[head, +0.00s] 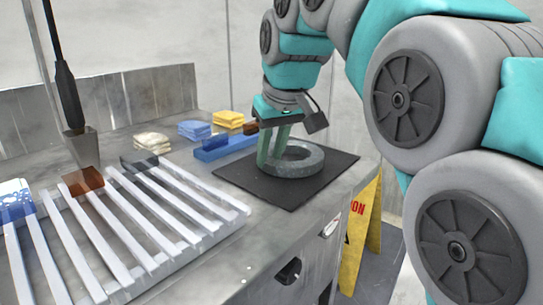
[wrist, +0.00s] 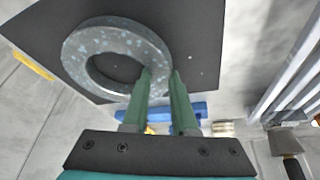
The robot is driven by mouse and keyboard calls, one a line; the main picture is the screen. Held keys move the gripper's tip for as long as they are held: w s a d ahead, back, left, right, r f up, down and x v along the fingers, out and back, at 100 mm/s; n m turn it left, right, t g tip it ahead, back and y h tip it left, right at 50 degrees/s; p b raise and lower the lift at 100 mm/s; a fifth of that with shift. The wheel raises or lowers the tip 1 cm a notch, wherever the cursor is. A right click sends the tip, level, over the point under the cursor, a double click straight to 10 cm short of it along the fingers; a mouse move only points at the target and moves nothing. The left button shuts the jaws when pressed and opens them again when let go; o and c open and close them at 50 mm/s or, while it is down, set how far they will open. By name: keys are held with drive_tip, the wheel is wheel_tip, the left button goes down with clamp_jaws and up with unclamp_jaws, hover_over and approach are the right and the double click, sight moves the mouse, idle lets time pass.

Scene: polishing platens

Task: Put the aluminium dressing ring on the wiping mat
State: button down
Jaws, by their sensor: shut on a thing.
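The aluminium dressing ring (head: 293,172) is a grey, speckled, thick ring. It lies flat over the black wiping mat (head: 243,182), on it or barely above it; I cannot tell which. The fingertips also show in the wrist view (wrist: 163,73).
A blue bar-shaped object (head: 222,147) lies just behind the mat. Folded yellow (head: 228,120), blue (head: 194,130) and cream (head: 152,142) cloths lie farther back. A slatted rack (head: 122,225) fills the left. A yellow sign (head: 362,235) stands below the bench's right edge.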

drive_tip(key=c, duration=0.7)
unclamp_jaws()
drive_tip(key=shift+f, duration=0.1)
drive_tip(key=p+v, duration=0.3)
drive_tip(key=v, duration=0.9)
